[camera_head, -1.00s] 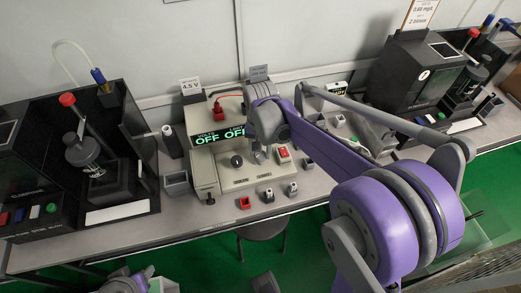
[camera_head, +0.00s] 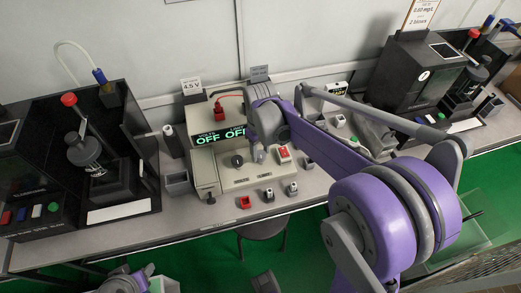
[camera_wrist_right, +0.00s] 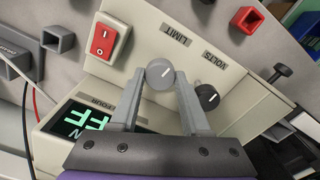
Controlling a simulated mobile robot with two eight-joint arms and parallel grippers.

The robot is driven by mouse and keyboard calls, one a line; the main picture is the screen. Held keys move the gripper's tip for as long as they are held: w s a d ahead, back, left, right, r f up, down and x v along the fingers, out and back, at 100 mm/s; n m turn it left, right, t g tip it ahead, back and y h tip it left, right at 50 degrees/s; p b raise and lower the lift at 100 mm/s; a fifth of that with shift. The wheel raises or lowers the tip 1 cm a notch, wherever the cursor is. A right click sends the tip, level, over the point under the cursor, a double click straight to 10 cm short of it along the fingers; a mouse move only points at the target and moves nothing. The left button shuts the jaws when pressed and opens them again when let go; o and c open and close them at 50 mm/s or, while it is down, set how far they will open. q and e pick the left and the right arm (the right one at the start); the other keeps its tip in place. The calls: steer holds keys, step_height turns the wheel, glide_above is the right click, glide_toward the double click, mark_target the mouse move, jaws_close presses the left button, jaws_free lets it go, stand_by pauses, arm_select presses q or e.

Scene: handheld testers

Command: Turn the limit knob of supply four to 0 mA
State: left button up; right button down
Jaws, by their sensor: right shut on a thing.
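Supply four (camera_head: 207,172) is a beige box on the bench, with a green display (camera_head: 220,136) reading OFF OFF. In the right wrist view its grey limit knob (camera_wrist_right: 160,74) has a white pointer line and sits by the LIMIT label (camera_wrist_right: 175,35). My right gripper (camera_wrist_right: 158,80) is shut on this knob, one finger on each side. The black volts knob (camera_wrist_right: 207,97) is just to the right of the fingers; it also shows in the head view (camera_head: 237,160). My left gripper is not visible.
A red rocker switch (camera_wrist_right: 103,40) is on the panel left of the limit knob. Small sockets and a red block (camera_head: 244,202) lie along the bench front. Dark testers stand at left (camera_head: 100,170) and right (camera_head: 420,75). A red lead (camera_head: 228,97) loops above the supply.

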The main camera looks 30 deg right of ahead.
mark_target(260, 154)
steer(key=shift+n, duration=0.8)
steer(key=shift+c, duration=1.9)
jaws_free()
steer(key=shift+r, duration=0.15)
step_height(260, 154, up, 11)
steer(key=p, duration=0.1)
steer(key=shift+f, duration=0.2)
